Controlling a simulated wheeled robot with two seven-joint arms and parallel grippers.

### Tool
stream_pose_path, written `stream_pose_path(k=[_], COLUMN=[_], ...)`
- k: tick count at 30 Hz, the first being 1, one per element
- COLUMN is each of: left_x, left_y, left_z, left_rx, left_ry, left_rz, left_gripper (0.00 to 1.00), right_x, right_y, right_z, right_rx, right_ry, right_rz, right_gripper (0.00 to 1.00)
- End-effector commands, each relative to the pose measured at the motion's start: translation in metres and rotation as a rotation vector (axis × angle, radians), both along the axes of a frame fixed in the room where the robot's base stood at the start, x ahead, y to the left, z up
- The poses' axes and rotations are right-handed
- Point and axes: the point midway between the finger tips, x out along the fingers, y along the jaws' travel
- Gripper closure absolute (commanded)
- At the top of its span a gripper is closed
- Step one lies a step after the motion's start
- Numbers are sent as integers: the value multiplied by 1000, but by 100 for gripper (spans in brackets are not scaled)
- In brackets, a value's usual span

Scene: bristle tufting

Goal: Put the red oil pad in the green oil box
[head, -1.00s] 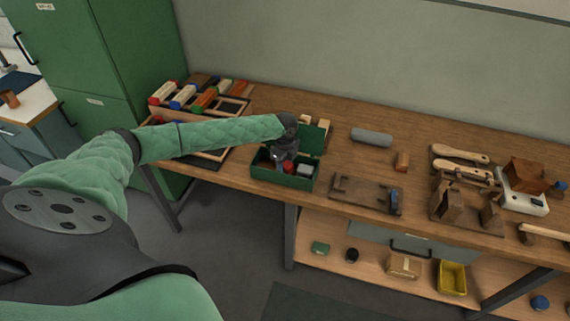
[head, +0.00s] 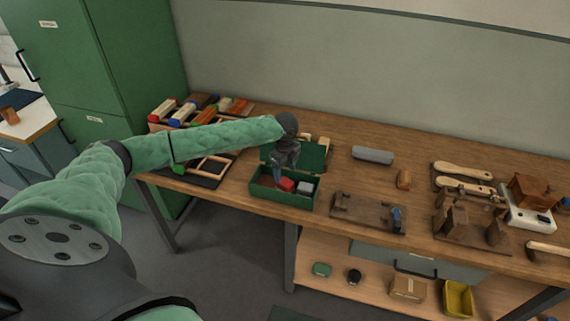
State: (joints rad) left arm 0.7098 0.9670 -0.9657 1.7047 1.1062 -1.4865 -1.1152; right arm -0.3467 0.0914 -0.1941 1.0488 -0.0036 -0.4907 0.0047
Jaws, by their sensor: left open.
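The green oil box (head: 270,197) stands with its lid up near the front edge of the workbench. The red oil pad (head: 286,184) lies inside the box, left of a grey block (head: 305,187). My left gripper (head: 279,177) points down just above the box, at the left side of the red pad. It is open, and the pad rests apart from its grasp. The fingertips are small and dark here, and part of the box's inside is hidden by them. My right gripper is not in view.
A rack of coloured blocks (head: 195,110) stands at the back left. A grey roll (head: 373,155), a wooden fixture (head: 367,212) and brushes (head: 462,172) lie to the right. The bench between box and roll is mostly clear. A lower shelf (head: 335,262) holds small items.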

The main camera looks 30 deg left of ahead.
Motion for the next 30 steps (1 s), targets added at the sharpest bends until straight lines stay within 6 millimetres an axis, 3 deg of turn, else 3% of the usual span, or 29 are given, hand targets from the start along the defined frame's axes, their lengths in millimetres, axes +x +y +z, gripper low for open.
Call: stream_pose_path(k=[12,30], left_x=[0,0], left_y=[0,0], left_z=[50,58], left_rx=[0,0], left_ry=[-1,0], left_rz=[1,0], left_gripper=[37,37], right_x=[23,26], right_y=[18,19], right_z=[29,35], right_rx=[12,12], right_ry=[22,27], right_rz=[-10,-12], right_gripper=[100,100])
